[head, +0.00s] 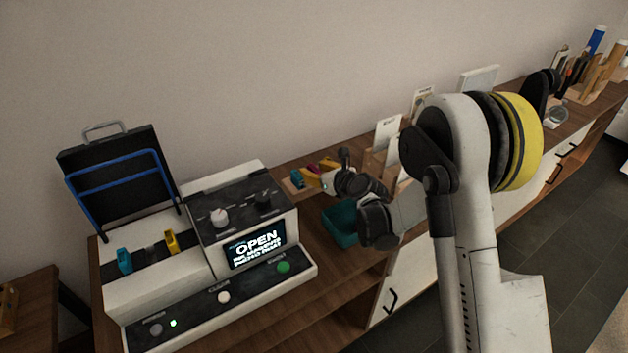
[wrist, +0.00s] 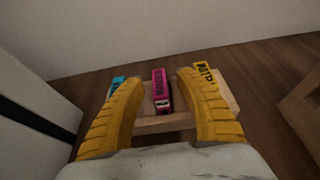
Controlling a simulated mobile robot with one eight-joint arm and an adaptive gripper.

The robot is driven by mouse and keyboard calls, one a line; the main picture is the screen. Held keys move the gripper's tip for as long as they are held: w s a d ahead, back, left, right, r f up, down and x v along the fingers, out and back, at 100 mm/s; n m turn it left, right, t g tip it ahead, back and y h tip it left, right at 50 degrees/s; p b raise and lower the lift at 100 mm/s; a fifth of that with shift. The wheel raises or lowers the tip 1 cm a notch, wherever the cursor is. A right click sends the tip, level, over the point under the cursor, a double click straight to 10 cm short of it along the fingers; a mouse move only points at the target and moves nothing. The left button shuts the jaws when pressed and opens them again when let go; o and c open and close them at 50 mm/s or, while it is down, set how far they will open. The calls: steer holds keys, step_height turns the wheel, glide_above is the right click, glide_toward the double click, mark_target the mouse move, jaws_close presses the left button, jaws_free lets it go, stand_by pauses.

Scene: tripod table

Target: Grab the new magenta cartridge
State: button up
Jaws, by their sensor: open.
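The magenta cartridge (wrist: 161,90) stands in a wooden holder (wrist: 165,125) in the wrist view, between a cyan cartridge (wrist: 117,84) on the left and a yellow cartridge (wrist: 205,74) on the right. My gripper (wrist: 158,78) is open, its yellow fingers on either side of the magenta cartridge with gaps to it. I cannot tell whether the fingertips are level with the cartridge. In the head view my gripper (head: 318,174) reaches over the holder beside the printer, and a small piece of the magenta cartridge (head: 314,168) shows next to it.
The printer (head: 200,300) stands at left with its lid open, cyan and yellow cartridges inside and "OPEN" on its screen (head: 257,245). A teal bin (head: 340,226) sits in front of the holder. Cards and wooden stands line the shelf to the right. A wall rises behind.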

steer(key=shift+c, duration=0.5)
jaws_close()
steer(key=shift+r, duration=0.1)
